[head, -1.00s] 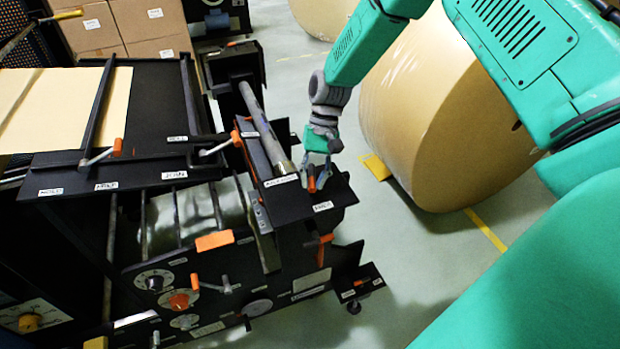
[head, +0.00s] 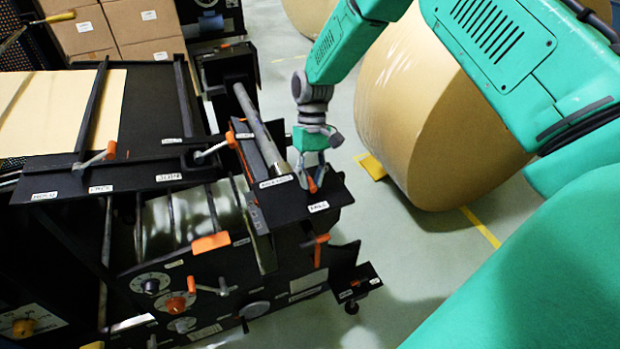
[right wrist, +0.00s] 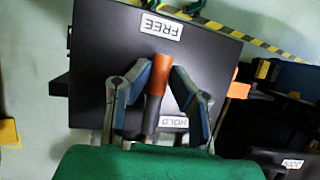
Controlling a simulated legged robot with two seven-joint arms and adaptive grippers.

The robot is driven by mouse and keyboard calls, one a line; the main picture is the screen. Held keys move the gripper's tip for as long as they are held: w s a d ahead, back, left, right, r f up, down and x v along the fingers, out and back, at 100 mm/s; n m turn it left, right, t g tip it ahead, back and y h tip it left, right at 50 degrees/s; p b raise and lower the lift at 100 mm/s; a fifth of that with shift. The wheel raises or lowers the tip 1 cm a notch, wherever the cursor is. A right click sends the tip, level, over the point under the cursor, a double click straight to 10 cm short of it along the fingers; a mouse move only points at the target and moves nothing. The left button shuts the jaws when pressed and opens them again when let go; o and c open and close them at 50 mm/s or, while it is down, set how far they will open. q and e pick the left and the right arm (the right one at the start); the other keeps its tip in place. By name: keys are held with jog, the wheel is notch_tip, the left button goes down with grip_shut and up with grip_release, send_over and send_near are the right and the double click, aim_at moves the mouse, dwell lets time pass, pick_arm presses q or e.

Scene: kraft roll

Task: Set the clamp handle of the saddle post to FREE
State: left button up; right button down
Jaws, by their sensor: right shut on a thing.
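The clamp handle (right wrist: 159,76) has an orange grip on a dark shaft. It stands over a black plate (right wrist: 90,62) that carries a FREE label (right wrist: 162,27) at the far side and a HOLD label (right wrist: 174,122) near the gripper. My right gripper (right wrist: 159,78) is shut on the handle, one finger on each side of it. The grip's end points toward the FREE side but is short of that label. My left gripper is not in view.
The black machine (head: 120,215) fills the left, with other orange-tipped levers and dials (head: 177,303). A metal bar (head: 262,130) lies left of the gripper. A large kraft roll (head: 425,120) stands on the floor to the right.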

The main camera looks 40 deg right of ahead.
jog(key=shift+w+r, duration=0.1)
jog(key=shift+w, duration=0.1)
jog(key=c, duration=1.5)
grip_release()
jog(key=shift+o, duration=0.2)
jog(key=shift+d, duration=0.1)
jog(key=shift+d, duration=0.1)
jog(key=v, duration=1.1)
jog(key=shift+w+d+r, duration=0.15)
jog(key=shift+w+r, duration=0.05)
jog(key=shift+r, duration=0.05)
